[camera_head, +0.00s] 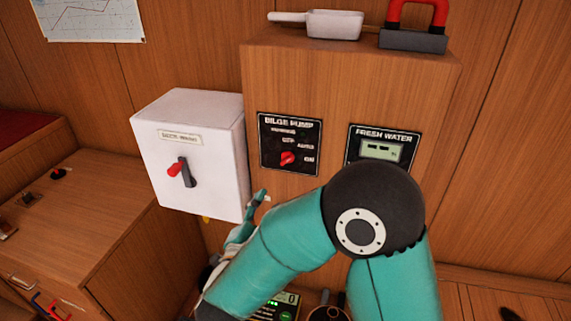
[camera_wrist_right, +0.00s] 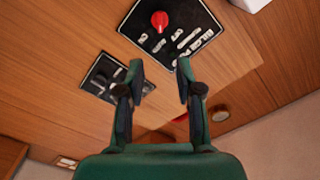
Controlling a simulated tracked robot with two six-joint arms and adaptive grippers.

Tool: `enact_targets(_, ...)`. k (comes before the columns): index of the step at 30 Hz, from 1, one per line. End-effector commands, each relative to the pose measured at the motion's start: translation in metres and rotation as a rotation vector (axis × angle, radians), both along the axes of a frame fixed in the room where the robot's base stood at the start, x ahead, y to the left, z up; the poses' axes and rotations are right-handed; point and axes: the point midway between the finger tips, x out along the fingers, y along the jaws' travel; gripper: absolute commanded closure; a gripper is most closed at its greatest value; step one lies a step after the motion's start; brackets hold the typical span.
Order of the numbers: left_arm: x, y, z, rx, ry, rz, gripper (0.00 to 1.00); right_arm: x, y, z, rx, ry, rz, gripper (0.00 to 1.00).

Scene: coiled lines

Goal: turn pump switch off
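The bilge pump panel (camera_head: 290,143) is a black plate with white lettering on the wooden cabinet front. Its red switch knob (camera_head: 288,159) sits low on the plate near the "ON" label; its exact setting is hard to read. The knob also shows in the right wrist view (camera_wrist_right: 159,21), beyond the fingertips. My right gripper (camera_wrist_right: 161,72) is open with nothing between its fingers, apart from the panel. In the head view the right gripper (camera_head: 262,197) shows just below the panel, partly hidden by its own arm. My left gripper is in neither view.
A white box (camera_head: 212,130) with a red-and-black lever (camera_head: 179,171) hangs left of the panel. The fresh water panel (camera_head: 382,148) is to the right, partly covered by my arm. A white scoop (camera_head: 333,24) and a red-handled block (camera_head: 412,40) rest on top of the cabinet.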

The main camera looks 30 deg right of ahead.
Motion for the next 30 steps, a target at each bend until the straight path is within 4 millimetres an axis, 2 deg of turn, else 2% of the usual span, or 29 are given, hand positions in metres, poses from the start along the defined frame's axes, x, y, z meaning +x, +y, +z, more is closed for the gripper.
enact_targets(18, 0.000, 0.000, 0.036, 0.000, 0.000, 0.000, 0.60, 0.080, -0.095, 0.001, -0.001, 0.006, -0.001, 0.65)
enact_targets(24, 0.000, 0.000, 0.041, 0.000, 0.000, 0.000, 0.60, 0.096, -0.112, 0.000, 0.000, 0.005, 0.001, 0.65)
enact_targets(30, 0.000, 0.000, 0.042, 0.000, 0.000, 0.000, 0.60, 0.101, -0.118, -0.001, -0.002, 0.004, 0.003, 0.65)
